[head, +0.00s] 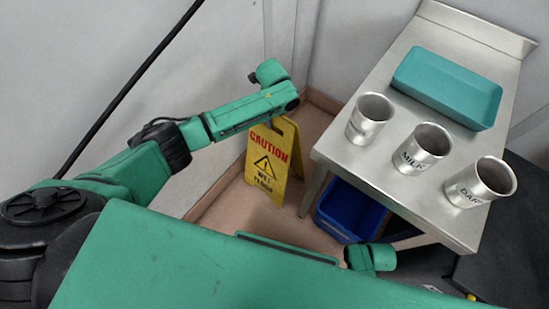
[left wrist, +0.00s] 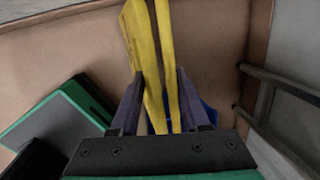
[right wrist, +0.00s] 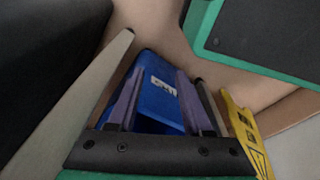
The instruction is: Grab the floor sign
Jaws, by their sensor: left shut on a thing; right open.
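The yellow floor sign (head: 267,164), marked "CAUTION WET FLOOR", is upright between the wall and the steel table. Its two yellow panels also show edge-on in the left wrist view (left wrist: 170,60), and part of it shows at the right of the right wrist view (right wrist: 246,132). My left gripper (left wrist: 157,88) is shut on the sign's upper part, with a finger on each side. In the head view its fingers are mostly hidden by my arm. Whether the sign's feet touch the floor is unclear. My right gripper (right wrist: 155,88) is open and empty, low by the blue bin.
A blue bin (head: 345,212) stands under the steel table (head: 400,187); it also shows before my right gripper (right wrist: 158,105). On the table are a teal tray (head: 447,88) and three labelled metal cups (head: 422,150). Walls close in behind the sign.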

